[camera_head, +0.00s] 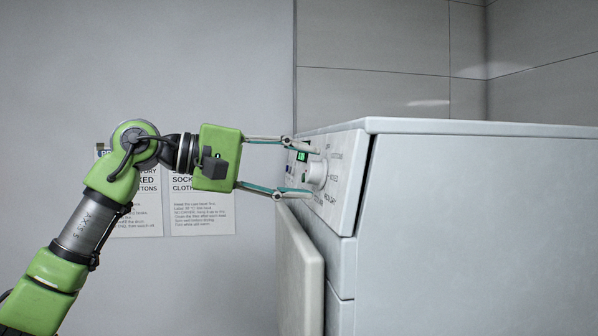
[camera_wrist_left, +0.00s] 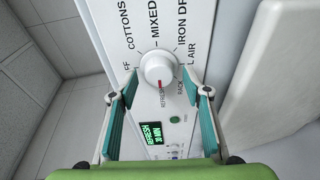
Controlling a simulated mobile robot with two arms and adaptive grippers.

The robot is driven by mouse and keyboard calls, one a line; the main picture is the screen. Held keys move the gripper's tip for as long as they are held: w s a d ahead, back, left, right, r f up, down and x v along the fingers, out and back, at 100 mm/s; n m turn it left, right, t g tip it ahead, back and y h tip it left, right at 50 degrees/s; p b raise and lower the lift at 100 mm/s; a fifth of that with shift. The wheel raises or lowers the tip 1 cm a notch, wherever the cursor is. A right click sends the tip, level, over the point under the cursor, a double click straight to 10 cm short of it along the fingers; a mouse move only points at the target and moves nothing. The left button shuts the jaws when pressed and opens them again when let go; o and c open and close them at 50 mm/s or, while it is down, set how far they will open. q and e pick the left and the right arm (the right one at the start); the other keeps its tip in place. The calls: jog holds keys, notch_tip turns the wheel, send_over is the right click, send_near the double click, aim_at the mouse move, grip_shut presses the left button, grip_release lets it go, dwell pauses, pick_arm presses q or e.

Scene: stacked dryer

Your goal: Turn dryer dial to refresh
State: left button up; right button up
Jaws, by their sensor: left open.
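The white round dial (camera_head: 316,174) sits on the dryer's control panel (camera_head: 341,163) in the head view. It also shows in the left wrist view (camera_wrist_left: 157,67), where its red mark points toward the REFRESH label (camera_wrist_left: 163,96). The small green display (camera_wrist_left: 152,134) shows REFRESH and a time in minutes. My left gripper (camera_head: 309,170) is open, its fingers reaching toward the panel above and below the dial. In the wrist view the fingertips (camera_wrist_left: 166,88) are spread to either side of the dial, with visible gaps, not closed on it. My right gripper is not in view.
The dryer's white body (camera_head: 470,220) fills the right of the head view. A white door (camera_head: 298,272) stands open below the panel, under my left gripper. Paper notices (camera_head: 202,212) hang on the grey wall behind my arm.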

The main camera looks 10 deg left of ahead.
pick_arm(q)
jog(key=v, duration=1.2)
jog(key=shift+w+f, duration=0.1)
